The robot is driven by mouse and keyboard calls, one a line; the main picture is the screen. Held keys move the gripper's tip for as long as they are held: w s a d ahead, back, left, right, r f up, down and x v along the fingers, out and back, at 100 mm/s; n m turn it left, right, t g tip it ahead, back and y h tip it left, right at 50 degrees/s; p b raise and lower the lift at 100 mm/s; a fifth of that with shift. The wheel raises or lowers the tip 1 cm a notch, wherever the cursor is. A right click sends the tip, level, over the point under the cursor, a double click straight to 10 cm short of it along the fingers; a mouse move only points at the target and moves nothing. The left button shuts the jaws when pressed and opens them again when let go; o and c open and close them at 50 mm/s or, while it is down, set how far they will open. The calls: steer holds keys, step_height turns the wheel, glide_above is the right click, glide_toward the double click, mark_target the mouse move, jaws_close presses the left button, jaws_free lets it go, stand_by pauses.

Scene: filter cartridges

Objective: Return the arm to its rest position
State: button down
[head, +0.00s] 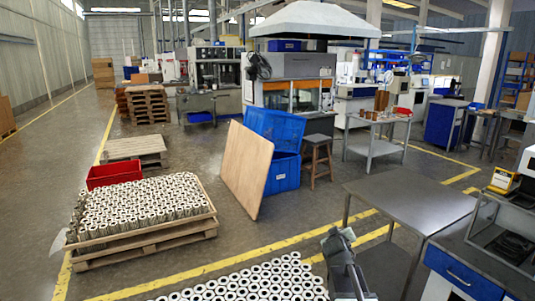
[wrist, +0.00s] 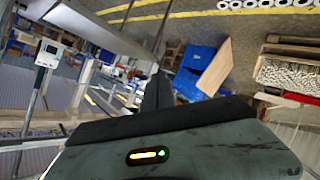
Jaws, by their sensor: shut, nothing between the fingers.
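My gripper (head: 339,240) shows at the bottom centre of the head view, raised at the end of my dark arm, above the floor and left of a grey metal table (head: 412,198). Its fingers are small there. In the wrist view my gripper (wrist: 156,92) is shut, with dark fingers together beyond the grey housing and nothing seen between them. Several white ring-ended filter cartridges (head: 252,285) stand in a block at the bottom of the head view. More cartridges (head: 140,205) fill a wooden pallet (head: 150,243) at the left.
A tilted wooden board (head: 244,170) leans by blue crates (head: 285,172). A red crate (head: 113,174) and an empty pallet (head: 137,149) stand at the left. A blue-fronted bench (head: 455,272) with a grey tray is at the lower right.

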steer(key=s+a+f+m+g+y, duration=0.1)
steer(key=s+a+f+g, duration=0.2)
steer(key=s, duration=0.6)
steer(key=s+a+f+m+g+y, duration=0.1)
steer(key=s+a+f+g, duration=0.3)
steer(key=s, duration=0.5)
steer(key=s+a+f+m+g+y, duration=0.1)
steer(key=s+a+f+g+y, duration=0.1)
steer(key=s+f+g, duration=0.3)
steer(key=s+a+f, duration=0.1)
steer(key=s, duration=0.2)
steer(key=shift+s+a, duration=0.25)
steer(key=shift+s, duration=0.15)
steer(key=shift+f, duration=0.15)
